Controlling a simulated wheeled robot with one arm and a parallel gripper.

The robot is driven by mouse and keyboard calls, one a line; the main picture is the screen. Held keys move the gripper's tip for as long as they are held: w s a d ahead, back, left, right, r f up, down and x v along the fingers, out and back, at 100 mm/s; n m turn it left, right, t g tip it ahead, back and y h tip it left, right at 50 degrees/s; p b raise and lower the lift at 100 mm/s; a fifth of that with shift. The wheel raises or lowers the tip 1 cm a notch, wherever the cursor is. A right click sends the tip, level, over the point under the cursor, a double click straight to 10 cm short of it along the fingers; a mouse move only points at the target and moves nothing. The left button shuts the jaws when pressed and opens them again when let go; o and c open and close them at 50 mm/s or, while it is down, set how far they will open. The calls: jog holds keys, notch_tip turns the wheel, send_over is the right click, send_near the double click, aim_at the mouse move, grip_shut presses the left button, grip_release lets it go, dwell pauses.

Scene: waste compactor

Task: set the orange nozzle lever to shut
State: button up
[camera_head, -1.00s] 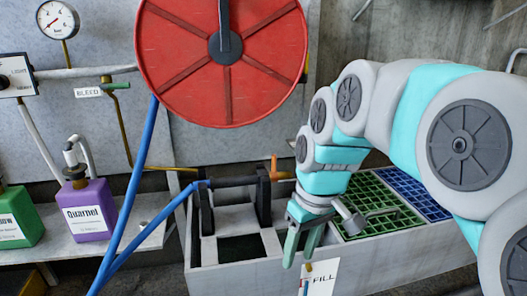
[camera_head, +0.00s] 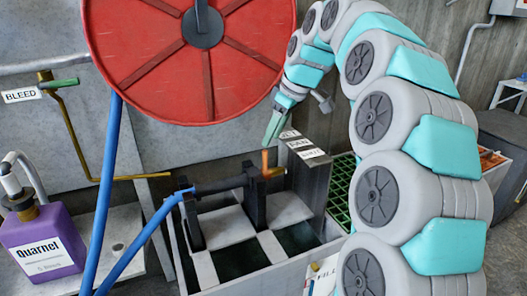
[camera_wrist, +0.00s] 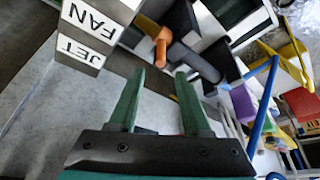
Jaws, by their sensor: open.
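The orange nozzle lever (camera_head: 265,160) stands up at the right end of the dark nozzle (camera_head: 222,184), which lies across black brackets. The lever also shows in the wrist view (camera_wrist: 162,42), beyond the fingertips. My gripper (camera_head: 273,130) is above the lever, pointing down, open and empty. Its two green fingers are spread apart in the wrist view (camera_wrist: 160,76), with the lever apart from them. A grey post (camera_head: 312,172) beside the lever carries white labels (camera_head: 302,145). FAN and JET are readable in the wrist view (camera_wrist: 88,32); the remaining label is too small to read surely.
A big red hose reel (camera_head: 185,85) hangs left of my gripper. A blue hose (camera_head: 130,255) runs to the nozzle. A purple Quarnet jug (camera_head: 42,245) stands at left.

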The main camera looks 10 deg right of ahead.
aim_at(265, 169)
jog(key=x, duration=0.6)
jog(key=shift+w+a+f, duration=0.1)
jog(key=shift+f, duration=0.3)
grip_shut()
dwell(1.0)
